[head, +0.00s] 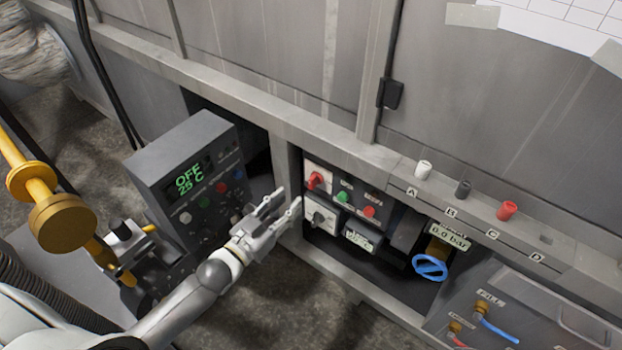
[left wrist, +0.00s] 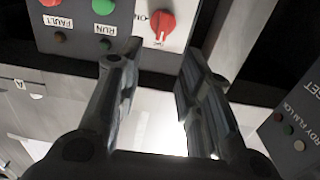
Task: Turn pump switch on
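A red rotary switch (head: 319,180) sits on a white plate at the upper left of the recessed panel in the head view. It also shows in the left wrist view (left wrist: 162,22), upside down, with part of an "ON" label beside it. A second, grey rotary switch (head: 320,217) is below it. My left gripper (head: 289,201) is just left of these switches, fingers pointing toward the panel. In the left wrist view my gripper (left wrist: 156,62) is open and empty, its fingers apart and short of the red switch. My right gripper is not in view.
Green (head: 343,197) and red (head: 369,212) buttons sit right of the switches. A blue handwheel (head: 430,267) is further right. A control box (head: 185,170) reading "OFF 25 C" stands left of my gripper. A grey post (head: 289,180) edges the recess. Coloured caps line the ledge.

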